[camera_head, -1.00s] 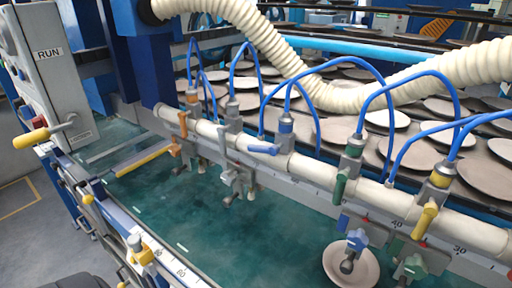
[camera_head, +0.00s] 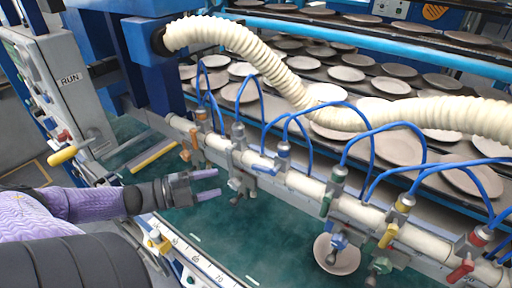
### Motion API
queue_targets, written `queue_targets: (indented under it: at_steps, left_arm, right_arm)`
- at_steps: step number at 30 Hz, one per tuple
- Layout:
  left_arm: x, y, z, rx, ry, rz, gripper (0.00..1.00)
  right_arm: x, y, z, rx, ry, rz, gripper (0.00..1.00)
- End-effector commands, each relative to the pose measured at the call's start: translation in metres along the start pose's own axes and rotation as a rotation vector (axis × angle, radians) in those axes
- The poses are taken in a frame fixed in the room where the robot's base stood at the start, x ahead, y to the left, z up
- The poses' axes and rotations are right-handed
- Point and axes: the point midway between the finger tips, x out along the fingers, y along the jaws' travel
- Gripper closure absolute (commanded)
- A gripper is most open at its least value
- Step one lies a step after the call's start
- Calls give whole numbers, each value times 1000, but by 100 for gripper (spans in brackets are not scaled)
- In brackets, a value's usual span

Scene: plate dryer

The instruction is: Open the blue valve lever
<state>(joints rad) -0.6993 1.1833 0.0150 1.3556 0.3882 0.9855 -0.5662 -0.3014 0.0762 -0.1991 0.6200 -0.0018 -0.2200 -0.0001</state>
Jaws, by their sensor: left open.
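The blue valve lever (camera_head: 263,167) sits on the long cream pipe (camera_head: 300,184), under a blue hose fitting. It lies roughly along the pipe, its free end pointing left. My left gripper (camera_head: 216,183) is open and empty, its two light purple fingers pointing right. In the picture it is left of the blue lever and slightly lower, apart from it, over the green surface. My right gripper is not in view.
Along the pipe are an orange lever (camera_head: 190,143), a grey valve (camera_head: 238,150), a green lever (camera_head: 328,200), a yellow lever (camera_head: 388,236) and a red lever (camera_head: 461,269). A cream corrugated hose (camera_head: 260,62) arches above. Racks of plates stand behind. The RUN control box (camera_head: 72,90) is at left.

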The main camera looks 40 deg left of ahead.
Motion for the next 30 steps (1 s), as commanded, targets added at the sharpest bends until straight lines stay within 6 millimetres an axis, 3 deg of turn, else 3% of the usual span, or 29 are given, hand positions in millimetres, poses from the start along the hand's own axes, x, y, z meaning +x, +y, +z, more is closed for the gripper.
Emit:
queue_targets:
  at_steps: [1, 3, 15, 20, 28, 30]
  left_arm:
    - [4, -14, -10, 20, 46, -8, 43]
    - [10, -20, -16, 34, 81, -18, 43]
    - [93, -15, -20, 36, 84, -21, 43]
    - [105, -18, -22, 34, 81, -19, 43]
    - [106, -20, -23, 33, 79, -18, 43]
    - [106, -20, -22, 33, 79, -18, 56]
  right_arm:
    - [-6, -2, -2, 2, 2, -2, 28]
    - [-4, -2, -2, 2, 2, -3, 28]
    - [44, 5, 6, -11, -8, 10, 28]
    - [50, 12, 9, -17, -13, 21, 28]
    - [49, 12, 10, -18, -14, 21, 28]
    - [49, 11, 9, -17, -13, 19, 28]
